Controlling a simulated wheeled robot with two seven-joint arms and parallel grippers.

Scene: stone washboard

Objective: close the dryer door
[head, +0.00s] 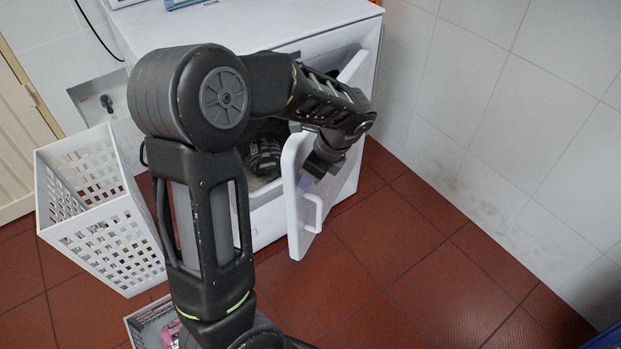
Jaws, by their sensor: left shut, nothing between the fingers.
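The dryer (345,180) is a white box appliance against the tiled wall. Its white door (297,225) stands open, swung out from the front, with a white handle (314,212) on its outer face. My left arm reaches over from the front, and its hand crosses in front of the door. My left gripper (316,172) points down, close against the door's outer face above the handle. It is shut and empty; whether it touches the door I cannot tell. The arm hides much of the door's upper part and the dryer opening. My right gripper is not in view.
A tall white perforated basket (110,240) stands left of the dryer. A smaller basket (150,322) with pink items sits at the bottom. A dark ribbed shape shows in the dryer opening, partly hidden. Red floor tiles are clear to the right, up to the white wall.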

